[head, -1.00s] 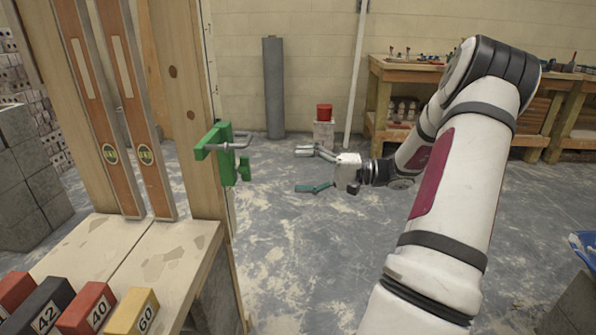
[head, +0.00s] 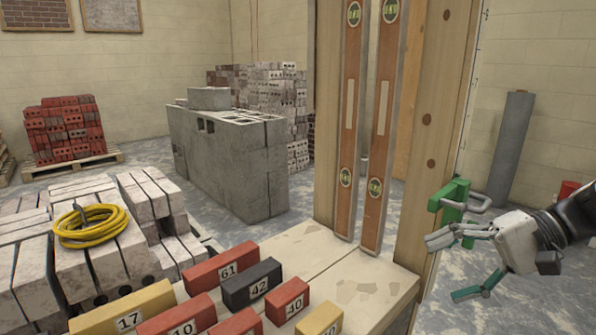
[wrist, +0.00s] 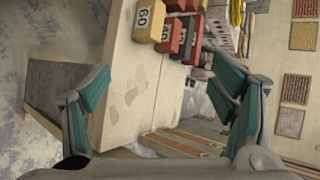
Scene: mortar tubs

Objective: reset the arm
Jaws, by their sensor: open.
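My gripper (head: 468,262) is at the right of the head view, with its fingers pointing left and spread apart. Nothing is between the fingers. It is near the green clamp (head: 452,203) on the wooden post; the upper finger overlaps the clamp's lower part in the picture, and I cannot tell whether they touch. In the wrist view my gripper (wrist: 165,110) is open, with the bench top (wrist: 130,85) and the numbered blocks beyond the fingers. My arm enters from the right edge of the head view.
Numbered blocks, such as the red 61 (head: 222,266) and black 42 (head: 252,284), lie on the bench (head: 375,290). Two spirit levels (head: 383,120) lean on the wooden frame. A yellow hose coil (head: 92,226) lies on grey bricks at left. A grey roll (head: 510,150) stands behind my gripper.

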